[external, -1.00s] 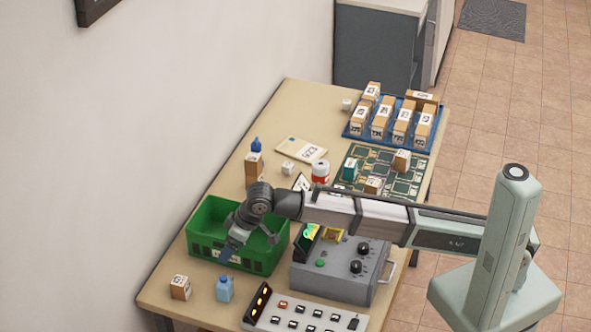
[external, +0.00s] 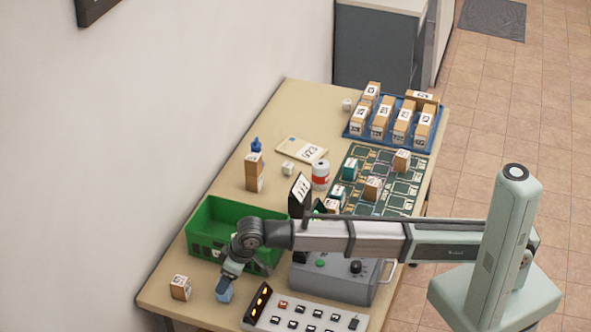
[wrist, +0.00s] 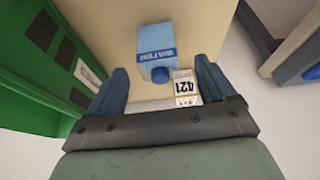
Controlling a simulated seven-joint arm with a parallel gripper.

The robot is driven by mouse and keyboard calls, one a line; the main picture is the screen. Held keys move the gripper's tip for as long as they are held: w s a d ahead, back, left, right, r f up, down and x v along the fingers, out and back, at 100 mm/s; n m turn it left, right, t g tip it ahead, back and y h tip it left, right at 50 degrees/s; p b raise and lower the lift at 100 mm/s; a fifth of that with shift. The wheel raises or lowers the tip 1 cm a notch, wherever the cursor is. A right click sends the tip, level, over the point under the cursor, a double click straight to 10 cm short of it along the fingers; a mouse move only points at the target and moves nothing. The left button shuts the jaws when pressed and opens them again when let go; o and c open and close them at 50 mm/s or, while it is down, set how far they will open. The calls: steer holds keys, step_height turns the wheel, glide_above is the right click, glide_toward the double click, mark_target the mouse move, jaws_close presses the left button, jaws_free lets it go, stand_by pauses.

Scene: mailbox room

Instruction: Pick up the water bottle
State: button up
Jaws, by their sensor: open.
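The water bottle (wrist: 155,40) is light blue with a darker blue "WATER" band and a blue cap. In the wrist view it lies ahead of my gripper (wrist: 161,68), its cap end between the two blue fingers, with space on both sides. The fingers are apart and hold nothing. In the external view my gripper (external: 226,281) points down over the bottle (external: 225,296) at the table's front left. It hides the bottle's upper part there. I cannot tell the exact height gap.
A small box labelled 421 (wrist: 187,84) stands close to the bottle and also shows in the external view (external: 180,288). A green crate (external: 205,243) is just behind. A button panel (external: 300,314) and a grey control box (external: 335,278) are to the right.

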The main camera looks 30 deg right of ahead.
steer(key=shift+x, duration=2.8)
steer(key=shift+r, duration=0.1)
steer(key=shift+c, duration=0.3)
steer(key=c, duration=1)
